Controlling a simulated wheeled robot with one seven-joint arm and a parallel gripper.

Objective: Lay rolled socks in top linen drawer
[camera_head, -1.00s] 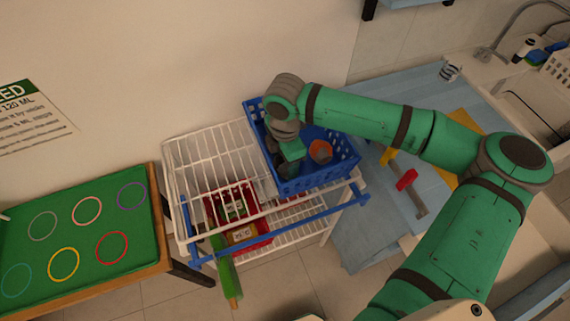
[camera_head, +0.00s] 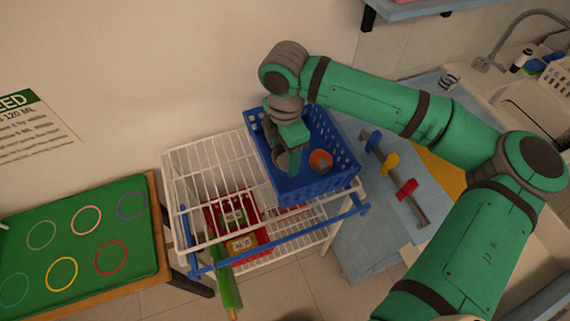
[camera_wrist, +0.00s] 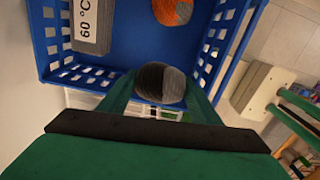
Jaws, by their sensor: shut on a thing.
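My gripper (camera_head: 291,168) is shut on a grey and dark rolled sock (camera_wrist: 161,83), held between the green fingers in the wrist view. It hangs over the left part of the blue basket (camera_head: 322,186). An orange and grey rolled sock (camera_head: 320,160) lies in the basket; it also shows in the wrist view (camera_wrist: 172,10). The basket stands on the right part of a white wire rack (camera_head: 205,158) with a blue front rail (camera_head: 290,243). Its top wire drawer looks empty at the left; the basket hides the rest.
A grey block marked 60 °C (camera_wrist: 92,25) is in the basket. Red bins (camera_head: 232,222) sit lower in the rack. A green-topped table with coloured rings (camera_head: 75,240) stands left. A rail with coloured knobs (camera_head: 393,178) lies right. My arm spans the right side.

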